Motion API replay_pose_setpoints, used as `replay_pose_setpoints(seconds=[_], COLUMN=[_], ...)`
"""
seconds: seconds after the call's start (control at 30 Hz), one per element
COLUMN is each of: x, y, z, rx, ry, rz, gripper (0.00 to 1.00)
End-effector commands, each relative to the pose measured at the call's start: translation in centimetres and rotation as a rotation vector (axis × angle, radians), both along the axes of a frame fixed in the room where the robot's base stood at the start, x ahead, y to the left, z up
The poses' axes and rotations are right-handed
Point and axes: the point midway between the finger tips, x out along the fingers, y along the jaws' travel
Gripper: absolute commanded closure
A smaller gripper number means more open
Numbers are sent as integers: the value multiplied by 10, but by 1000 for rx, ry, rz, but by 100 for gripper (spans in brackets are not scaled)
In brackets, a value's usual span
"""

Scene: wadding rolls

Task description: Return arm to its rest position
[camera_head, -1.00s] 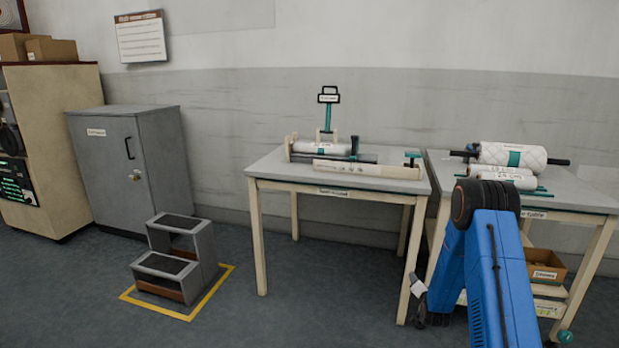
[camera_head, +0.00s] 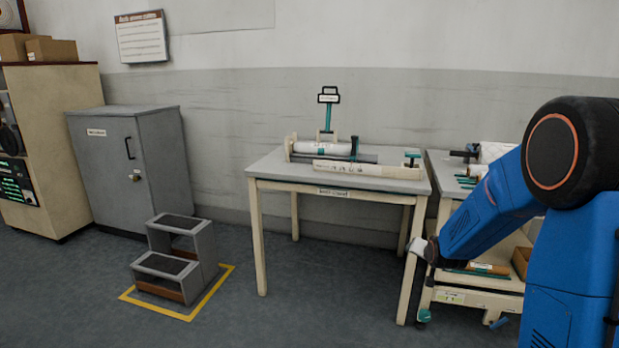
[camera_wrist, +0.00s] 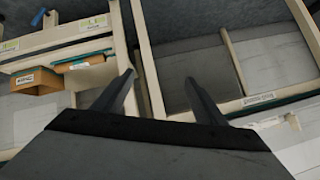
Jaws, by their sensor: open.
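My gripper (camera_wrist: 160,84) shows in the wrist view with its two dark fingers apart and nothing between them. In the head view my blue arm (camera_head: 490,205) is folded at the right side, its elbow large and close to the camera. The arm's far end points down and left, in front of the right-hand table (camera_head: 437,190). The fingers themselves are hard to make out there. A white quilted roll (camera_head: 496,151) on that table is mostly hidden behind my arm.
The middle table (camera_head: 270,170) carries a fixture with a white roll (camera_head: 314,147). A brown box (camera_wrist: 38,80) sits on a lower shelf. A grey step stool (camera_head: 180,255), a grey cabinet (camera_head: 125,165) and open floor lie to the left.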

Motion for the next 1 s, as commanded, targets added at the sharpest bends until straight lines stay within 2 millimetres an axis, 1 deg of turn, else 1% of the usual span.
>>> replay_pose_setpoints(seconds=[0.03, 0.1, 0.27, 0.43, 0.57, 0.7, 0.87, 1.0], x=[-12, -28, -68, -114, -151, -193, -243, -287], y=[5, 11, 24, 37, 46, 55, 64, 71], z=[13, 25, 52, 76, 91, 105, 117, 124], rx=[-8, -21, -48, -75, -96, -118, -142, -162], ry=[10, 35, 89, 145, 189, 235, 288, 332], rz=[12, 30, 70, 114, 149, 188, 235, 276], gripper=[35, 35, 35, 35, 35, 35, 35, 35])
